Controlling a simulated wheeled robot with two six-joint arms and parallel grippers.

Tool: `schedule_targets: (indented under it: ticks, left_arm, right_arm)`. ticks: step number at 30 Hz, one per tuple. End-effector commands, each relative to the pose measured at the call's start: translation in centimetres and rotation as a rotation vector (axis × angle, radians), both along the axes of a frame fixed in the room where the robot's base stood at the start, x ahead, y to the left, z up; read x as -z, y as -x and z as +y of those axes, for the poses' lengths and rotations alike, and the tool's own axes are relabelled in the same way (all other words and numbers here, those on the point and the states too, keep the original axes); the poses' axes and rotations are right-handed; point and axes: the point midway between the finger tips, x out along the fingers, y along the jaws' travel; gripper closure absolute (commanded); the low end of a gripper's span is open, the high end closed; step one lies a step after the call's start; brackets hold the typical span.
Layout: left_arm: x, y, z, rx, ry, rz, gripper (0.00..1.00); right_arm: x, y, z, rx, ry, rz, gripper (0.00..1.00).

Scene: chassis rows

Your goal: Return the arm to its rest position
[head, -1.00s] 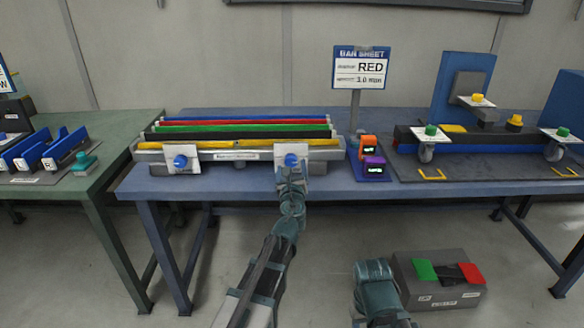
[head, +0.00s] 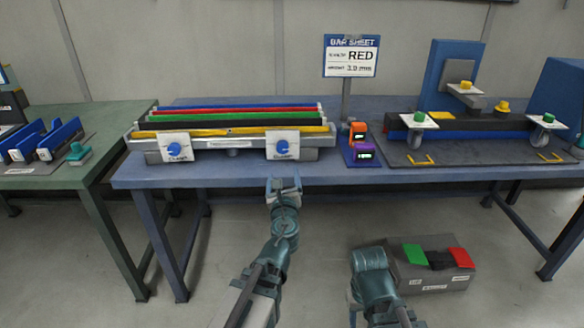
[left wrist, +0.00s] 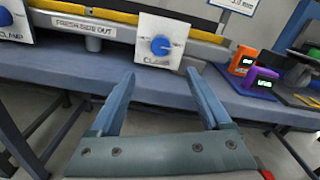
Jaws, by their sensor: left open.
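My left gripper (head: 284,186) is open and empty in the head view, in front of the blue table's front edge and below the right clamp. Its two fingers also show apart in the left wrist view (left wrist: 160,92), with nothing between them. The right clamp plate (head: 283,150) is white with a blue knob and shows ahead of the fingers in the left wrist view (left wrist: 160,45). My right arm (head: 372,285) shows at the bottom of the head view, but I cannot make out its fingertips.
The blue table (head: 245,176) holds a rack of coloured bars (head: 235,116), orange and purple devices (head: 362,144) and a sign (head: 351,56). A grey box (head: 437,281) with green and red pads stands low at right. A green table (head: 95,150) stands at left.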

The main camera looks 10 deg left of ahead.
Motion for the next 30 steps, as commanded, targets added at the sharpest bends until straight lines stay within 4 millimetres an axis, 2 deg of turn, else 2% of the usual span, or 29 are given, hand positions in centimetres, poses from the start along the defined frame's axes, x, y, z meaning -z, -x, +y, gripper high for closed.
schedule_targets:
  ticks: [2, 5, 8, 11, 14, 19, 24, 27, 30]
  left_arm:
    - [-1.0, 0.2, 0.1, -0.026, 0.072, -0.007, 0.19]
    - [-2.4, 1.1, 0.7, -0.112, 0.292, -0.023, 0.19]
    - [-3.0, 2.7, 1.0, -0.259, 0.614, -0.033, 0.19]
    - [-2.4, 5.1, 0.3, -0.442, 0.94, -0.024, 0.19]
    - [-1.4, 8.1, -1.6, -0.654, 1.225, 0.004, 0.19]
    - [-0.5, 14.7, -6.8, -1.071, 1.578, 0.086, 0.19]
    - [-1.1, 20.7, -11.9, -1.436, 1.716, 0.17, 0.19]
    - [-1.6, 23.1, -13.8, -1.577, 1.733, 0.205, 0.19]
    - [-1.9, 24.4, -14.7, -1.653, 1.734, 0.22, 0.19]
  right_arm:
    - [-1.3, 0.0, 0.0, 0.0, 0.0, 0.0, 0.5]
    - [-4.1, 0.0, 0.0, 0.0, 0.0, 0.0, 0.5]
    - [-7.6, 0.0, 0.0, 0.0, 0.0, 0.0, 0.5]
    - [-10.9, 0.0, 0.0, 0.0, 0.0, 0.0, 0.5]
    - [-14.1, 0.0, 0.0, 0.001, 0.0, 0.0, 0.5]
    - [-19.1, 0.0, 0.0, 0.001, 0.0, 0.0, 0.5]
    - [-22.3, 0.0, 0.0, 0.001, 0.0, 0.0, 0.5]
    - [-23.3, 0.0, 0.0, 0.001, 0.0, 0.0, 0.5]
    - [-23.6, 0.0, 0.0, 0.001, 0.0, 0.0, 0.5]
